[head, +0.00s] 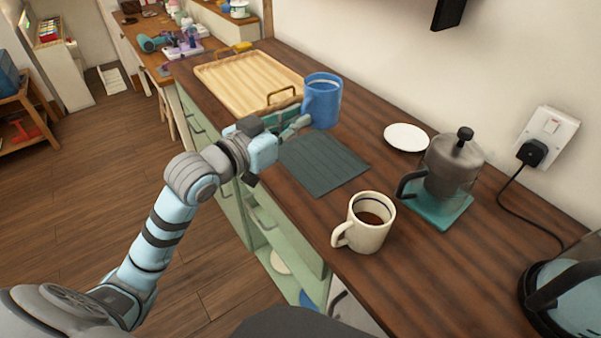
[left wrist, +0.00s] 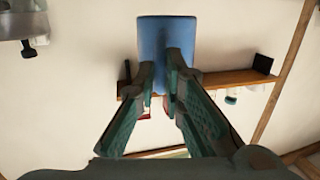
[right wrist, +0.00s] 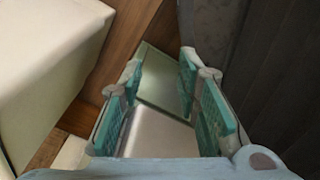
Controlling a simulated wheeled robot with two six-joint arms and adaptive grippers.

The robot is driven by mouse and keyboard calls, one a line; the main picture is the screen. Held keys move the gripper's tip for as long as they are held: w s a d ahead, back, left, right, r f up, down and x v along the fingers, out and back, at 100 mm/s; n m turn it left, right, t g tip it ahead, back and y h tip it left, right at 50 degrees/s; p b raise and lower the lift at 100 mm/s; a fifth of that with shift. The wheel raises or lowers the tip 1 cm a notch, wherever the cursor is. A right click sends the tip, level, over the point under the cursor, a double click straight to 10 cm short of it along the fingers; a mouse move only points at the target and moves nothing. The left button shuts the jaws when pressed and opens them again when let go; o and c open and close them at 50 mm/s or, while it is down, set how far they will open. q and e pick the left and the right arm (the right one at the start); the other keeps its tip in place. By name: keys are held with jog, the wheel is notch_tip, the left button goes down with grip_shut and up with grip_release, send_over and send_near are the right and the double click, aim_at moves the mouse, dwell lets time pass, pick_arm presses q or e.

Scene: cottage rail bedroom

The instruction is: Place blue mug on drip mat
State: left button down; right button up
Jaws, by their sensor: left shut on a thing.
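The blue mug (head: 322,98) is upright at the far end of the dark ribbed drip mat (head: 322,165), beside the wooden tray. I cannot tell whether its base touches the surface or hangs just above it. My left gripper (head: 301,119) is shut on the mug from the left, at the handle side. The left wrist view shows the mug (left wrist: 167,42) beyond the fingertips (left wrist: 164,78). The visible near part of the mat is bare. My right gripper (right wrist: 161,62) is open and empty in the right wrist view; it is out of the head view.
A cream mug (head: 369,222) with dark liquid stands in front of the mat. A wooden tray (head: 245,82) lies behind. A kettle (head: 565,298) stands at the right.

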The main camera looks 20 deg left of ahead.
pick_arm(q)
notch_tip(320, 180, down, 11)
jog(key=b, duration=0.3)
jog(key=shift+f+b, duration=0.1)
jog(key=shift+b, duration=0.25)
jog(key=shift+d+f, duration=0.1)
jog(key=shift+f, duration=0.05)
jog(key=c, duration=1.7)
grip_release()
